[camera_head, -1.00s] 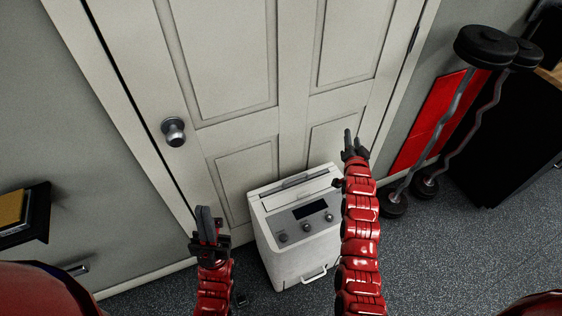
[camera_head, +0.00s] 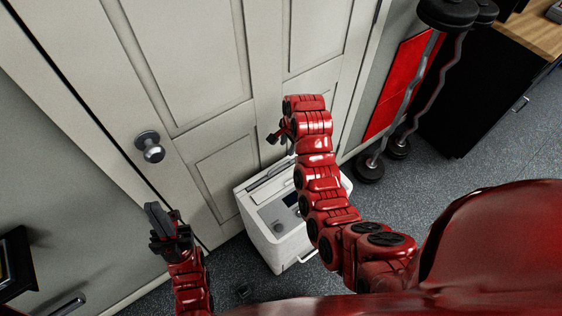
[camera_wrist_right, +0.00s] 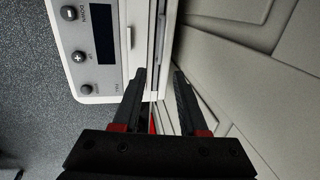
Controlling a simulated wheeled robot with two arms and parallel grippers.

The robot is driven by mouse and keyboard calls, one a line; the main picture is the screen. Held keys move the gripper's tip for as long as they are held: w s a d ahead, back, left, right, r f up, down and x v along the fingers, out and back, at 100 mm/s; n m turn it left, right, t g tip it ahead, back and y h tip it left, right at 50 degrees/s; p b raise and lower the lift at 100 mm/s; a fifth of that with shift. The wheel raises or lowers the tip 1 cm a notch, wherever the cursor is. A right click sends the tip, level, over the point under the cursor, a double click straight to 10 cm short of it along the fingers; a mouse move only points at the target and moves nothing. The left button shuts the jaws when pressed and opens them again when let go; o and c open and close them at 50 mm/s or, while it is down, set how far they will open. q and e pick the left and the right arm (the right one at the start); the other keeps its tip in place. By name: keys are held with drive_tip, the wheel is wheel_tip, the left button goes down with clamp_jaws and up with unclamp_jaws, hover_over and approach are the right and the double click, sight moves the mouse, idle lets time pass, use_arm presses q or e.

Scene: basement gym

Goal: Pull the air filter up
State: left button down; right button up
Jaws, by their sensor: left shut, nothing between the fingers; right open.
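A white boxy appliance (camera_head: 265,235) stands on the floor against the door, with a dark display and knobs on its sloped top. A long narrow slot or strip, perhaps the air filter's top edge (camera_wrist_right: 159,35), runs along its rear top; I cannot tell where the filter itself begins. My right gripper (camera_head: 275,134) is above the rear of the appliance, partly hidden by my arm. In the right wrist view its fingers (camera_wrist_right: 159,72) are open, pointing toward the strip with nothing held. My left gripper (camera_head: 158,217) is shut and empty, left of the appliance.
A white panelled door (camera_head: 200,70) with a round knob (camera_head: 150,147) is close behind the appliance. Barbells (camera_head: 410,110) lean by a red panel and black cabinet at right. A dark shelf (camera_head: 18,262) is at lower left.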

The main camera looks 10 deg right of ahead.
wheel_tip(320, 180, down, 13)
drive_tip(key=w+a+p, duration=0.1)
drive_tip(key=w, duration=0.1)
drive_tip(key=shift+w, duration=0.25)
idle(0.6)
clamp_jaws()
idle(1.2)
